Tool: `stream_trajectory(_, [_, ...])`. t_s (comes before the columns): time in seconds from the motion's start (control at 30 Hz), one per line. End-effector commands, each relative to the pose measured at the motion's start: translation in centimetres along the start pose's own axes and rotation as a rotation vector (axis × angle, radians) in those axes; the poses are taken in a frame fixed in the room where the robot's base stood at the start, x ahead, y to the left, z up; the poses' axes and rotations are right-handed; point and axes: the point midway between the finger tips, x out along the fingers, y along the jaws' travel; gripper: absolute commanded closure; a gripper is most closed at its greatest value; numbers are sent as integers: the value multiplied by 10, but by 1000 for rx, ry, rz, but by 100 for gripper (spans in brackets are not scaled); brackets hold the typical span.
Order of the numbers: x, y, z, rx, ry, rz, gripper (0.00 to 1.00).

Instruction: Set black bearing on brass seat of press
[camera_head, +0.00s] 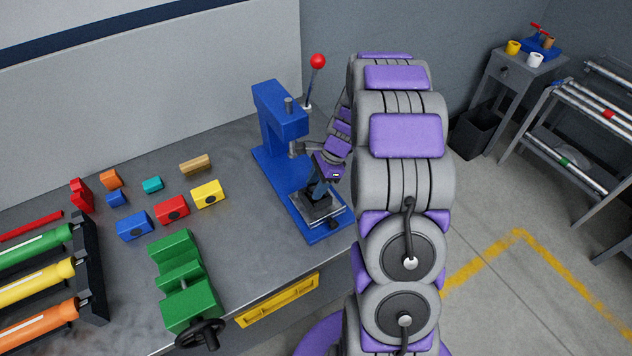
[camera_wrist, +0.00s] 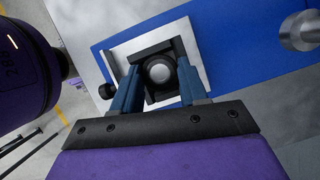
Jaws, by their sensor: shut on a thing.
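The blue press (camera_head: 280,112) stands on the grey bench, with a red-knobbed lever and a blue base. A pale metal plate (camera_wrist: 120,55) lies on its base, with a dark square area in the middle. My gripper (camera_wrist: 158,75) is over this plate, its two blue fingers shut on the black bearing (camera_wrist: 157,53). The bearing is round and dark with a pale grey round centre. No brass colour shows; the seat seems hidden under the bearing. I cannot tell whether the bearing touches it. In the head view my gripper (camera_head: 319,194) points down at the plate, hiding the bearing.
The press ram (camera_wrist: 300,30) is close to the right of my gripper in the wrist view. A green vise (camera_head: 183,280) and several coloured blocks (camera_head: 171,210) lie left of the press. Bench space between them is clear. A side table (camera_head: 515,75) and rack stand at the far right.

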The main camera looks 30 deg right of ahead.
Motion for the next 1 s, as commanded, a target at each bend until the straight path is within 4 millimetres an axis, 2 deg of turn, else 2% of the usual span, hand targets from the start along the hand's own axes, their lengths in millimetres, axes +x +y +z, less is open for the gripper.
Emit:
stream_trajectory(0.43, [9,0,-4,-1,2,-2,89])
stream_trajectory(0.47, [9,0,-4,-1,2,-2,54])
stream_trajectory(0.73, [9,0,-4,-1,1,-1,28])
stream_trajectory(0.93, [9,0,-4,-1,1,-1,26])
stream_trajectory(1.0, [9,0,-4,-1,1,-1,20])
